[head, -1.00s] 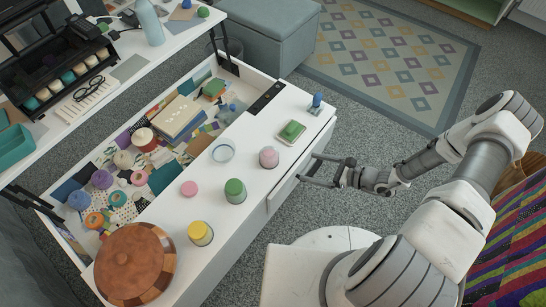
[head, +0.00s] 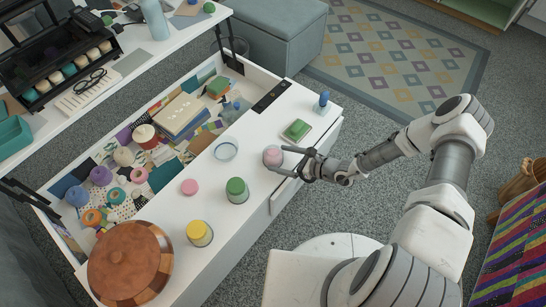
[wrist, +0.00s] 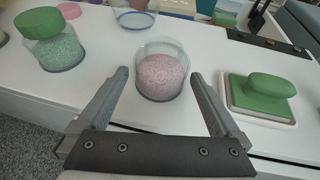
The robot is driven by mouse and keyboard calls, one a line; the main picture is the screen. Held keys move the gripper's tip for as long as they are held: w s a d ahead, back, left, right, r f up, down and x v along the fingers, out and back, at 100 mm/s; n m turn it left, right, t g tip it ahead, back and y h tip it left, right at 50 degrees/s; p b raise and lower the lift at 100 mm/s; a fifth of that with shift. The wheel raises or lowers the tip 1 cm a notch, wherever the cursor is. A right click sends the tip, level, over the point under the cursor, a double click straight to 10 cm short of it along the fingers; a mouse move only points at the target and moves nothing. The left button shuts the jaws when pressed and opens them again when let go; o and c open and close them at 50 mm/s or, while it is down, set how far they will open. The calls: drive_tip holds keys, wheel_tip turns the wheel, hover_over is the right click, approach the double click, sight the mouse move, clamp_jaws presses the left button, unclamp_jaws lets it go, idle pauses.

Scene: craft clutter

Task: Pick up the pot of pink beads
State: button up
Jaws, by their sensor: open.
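The pot of pink beads (head: 272,157) is a clear, open-topped pot standing upright on the white drawer-front ledge. In the wrist view the pot (wrist: 163,74) stands just ahead of and between the fingertips. My gripper (head: 292,162) is open and low over the ledge edge, its fingers pointing at the pot from the right. In the wrist view my gripper (wrist: 160,80) has one finger on each side of the near part of the pot, with gaps on both sides. A pink lid (head: 190,187) lies on the ledge, left of the pot.
A green-lidded pot (head: 237,190) and a yellow-lidded pot (head: 200,232) stand on the ledge. A clear empty dish (head: 225,151) lies left of the pink pot. A green stamp pad (head: 296,130) is close beyond it. A round wooden box (head: 131,262) sits at the near end.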

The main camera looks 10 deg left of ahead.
sight(274, 157)
drive_tip(key=b+x, duration=0.1)
drive_tip(key=x, duration=0.2)
drive_tip(key=shift+w+a+f, duration=0.15)
drive_tip(key=shift+a, duration=0.05)
drive_tip(key=c, duration=1.2)
drive_tip(key=shift+o, duration=0.2)
